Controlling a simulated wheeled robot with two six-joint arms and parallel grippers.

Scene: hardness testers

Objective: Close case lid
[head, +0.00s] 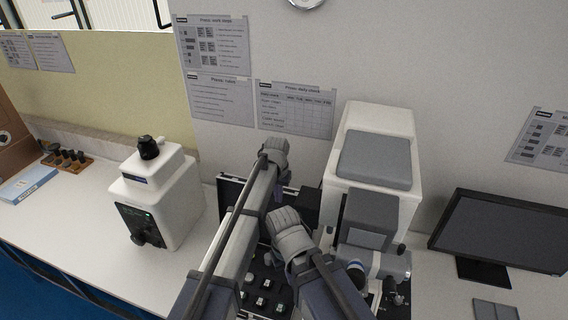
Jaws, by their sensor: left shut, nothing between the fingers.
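A dark case stands open on the bench, with its lid (306,203) raised at the back. Its tray (253,300) holds several small blocks and shows low in the middle of the head view. My left arm crosses over the case and hides much of the lid. My left gripper (283,190) is shut and empty, in front of the raised lid; I cannot tell whether it touches the lid. My right arm's wrist is over the right part of the case, and its fingers are hidden.
A large white and grey tester (375,160) stands close to the right of the case. A smaller white tester (158,195) stands to the left, with free bench between. A monitor (505,232) is at the far right. A blue box (27,183) lies far left.

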